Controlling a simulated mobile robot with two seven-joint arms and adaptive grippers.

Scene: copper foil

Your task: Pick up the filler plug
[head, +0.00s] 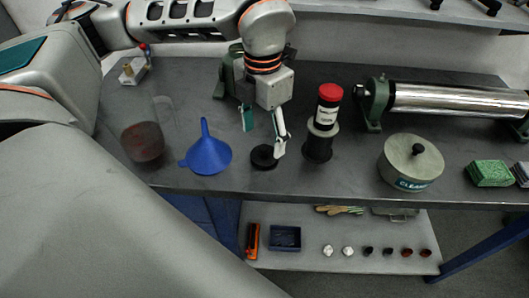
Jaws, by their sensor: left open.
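A low black round piece (264,159), which looks like the filler plug, lies on the dark grey workbench (345,175) near its front edge. My left gripper (263,136) reaches down over it from above, its fingers apart. One finger with a green pad is up to the left of the piece. The other, whitish finger comes down at the piece's right side and overlaps its edge in the picture. I cannot tell whether it touches. Nothing shows between the fingers. My right gripper is out of view.
A blue funnel (206,155) lies close on the left, with a clear container of dark red stuff (143,143) beyond it. A red-capped bottle (329,108) on a black stand (319,144) is close on the right. Farther right are a lidded pot (410,165) and a metal roller (445,99).

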